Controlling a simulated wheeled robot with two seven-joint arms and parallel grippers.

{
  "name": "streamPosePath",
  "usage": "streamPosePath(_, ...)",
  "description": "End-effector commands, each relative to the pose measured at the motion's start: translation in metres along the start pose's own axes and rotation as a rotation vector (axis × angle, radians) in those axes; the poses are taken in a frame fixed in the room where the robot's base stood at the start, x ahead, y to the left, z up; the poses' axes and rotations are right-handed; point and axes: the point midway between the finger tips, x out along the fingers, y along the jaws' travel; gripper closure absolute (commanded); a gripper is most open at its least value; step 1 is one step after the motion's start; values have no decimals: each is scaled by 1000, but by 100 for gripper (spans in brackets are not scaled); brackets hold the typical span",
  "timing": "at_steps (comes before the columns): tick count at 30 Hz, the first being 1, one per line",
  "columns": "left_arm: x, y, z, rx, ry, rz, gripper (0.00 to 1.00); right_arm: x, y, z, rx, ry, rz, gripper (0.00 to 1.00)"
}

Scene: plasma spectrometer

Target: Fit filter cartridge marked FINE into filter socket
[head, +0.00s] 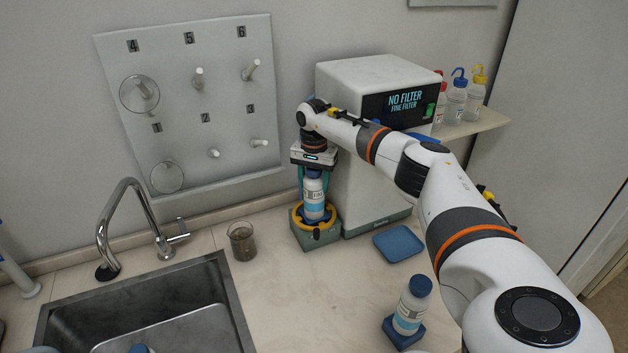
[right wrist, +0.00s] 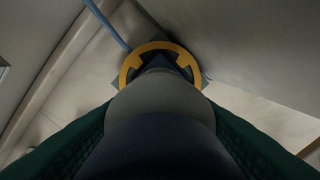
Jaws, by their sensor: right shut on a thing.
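My right gripper (head: 312,172) points down at the left side of the spectrometer and is shut on a white filter cartridge (head: 314,197) with a blue band and dark cap. The cartridge is upright over the filter socket (head: 318,229), a green-grey block with a yellow ring. In the right wrist view the cartridge (right wrist: 160,105) fills the middle between the dark green fingers, and the yellow ring (right wrist: 130,66) shows around its far end. I cannot tell whether it is seated. The label is too small to read. My left gripper is not in view.
The spectrometer (head: 350,78) displays "NO FILTER" and "FINE FILTER". Another capped cartridge (head: 410,308) stands in a blue holder (head: 402,334) at the front. An empty blue tray (head: 398,243) lies right of the socket. A beaker (head: 242,242) and sink (head: 150,310) are to the left.

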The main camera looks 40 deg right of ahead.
Motion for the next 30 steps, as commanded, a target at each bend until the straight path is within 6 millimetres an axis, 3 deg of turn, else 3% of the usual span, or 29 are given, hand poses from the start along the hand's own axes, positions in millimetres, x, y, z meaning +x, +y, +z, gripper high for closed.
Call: streamPosePath(30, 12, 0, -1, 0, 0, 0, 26, 17, 0, 0, 0, 1, 0, 100)
